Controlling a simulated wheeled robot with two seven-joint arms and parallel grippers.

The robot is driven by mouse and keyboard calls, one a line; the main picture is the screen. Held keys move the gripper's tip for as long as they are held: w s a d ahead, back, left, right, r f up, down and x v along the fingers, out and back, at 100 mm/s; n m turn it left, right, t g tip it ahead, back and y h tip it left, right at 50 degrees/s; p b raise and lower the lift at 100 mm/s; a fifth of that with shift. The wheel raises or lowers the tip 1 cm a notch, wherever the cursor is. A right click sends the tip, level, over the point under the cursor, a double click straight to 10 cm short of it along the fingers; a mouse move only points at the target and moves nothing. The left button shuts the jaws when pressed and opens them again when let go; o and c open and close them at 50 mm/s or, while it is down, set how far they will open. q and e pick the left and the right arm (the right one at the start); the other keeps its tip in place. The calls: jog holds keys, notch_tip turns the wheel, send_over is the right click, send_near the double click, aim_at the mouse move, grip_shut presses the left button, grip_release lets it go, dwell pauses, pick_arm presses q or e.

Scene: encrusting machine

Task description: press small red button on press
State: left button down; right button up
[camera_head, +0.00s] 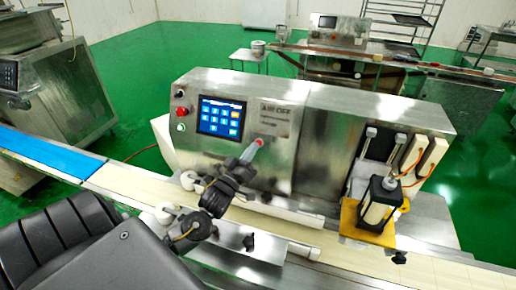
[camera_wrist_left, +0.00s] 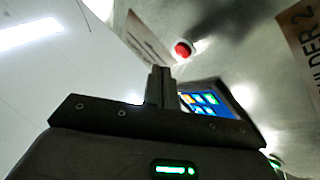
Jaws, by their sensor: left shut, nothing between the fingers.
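The encrusting press (camera_head: 330,140) is a steel machine standing across the middle of the head view. A small red button (camera_head: 260,142) is on its front face, right of the screen, partly covered by my fingertips. In the left wrist view the red button (camera_wrist_left: 183,49) has a pale ring and lies beyond my fingers. My left gripper (camera_head: 250,152) is shut and empty, its tip pointing at the button. In the left wrist view the gripper (camera_wrist_left: 161,72) appears just below the button; I cannot tell whether they touch. My right gripper is not in view.
A blue touch screen (camera_head: 220,117) sits left of the button. A larger red knob (camera_head: 182,112) and a green button (camera_head: 181,128) are at the panel's left edge. A conveyor (camera_head: 125,183) runs along the front. A black-framed unit (camera_head: 377,207) stands at the right.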

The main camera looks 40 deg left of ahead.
pick_arm(q)
jog(key=shift+w+a+f, duration=0.2)
jog(key=shift+w+f, duration=0.1)
jog(key=shift+w, duration=0.3)
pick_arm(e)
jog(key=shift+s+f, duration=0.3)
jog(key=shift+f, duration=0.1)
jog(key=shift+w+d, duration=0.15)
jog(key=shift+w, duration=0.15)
pick_arm(q)
jog(key=shift+w+a+f, duration=0.1)
jog(key=shift+w, duration=0.1)
dwell(0.9)
jog(key=shift+w+f+b, duration=0.1)
jog(key=shift+w+b, duration=0.1)
jog(key=shift+b, duration=0.1)
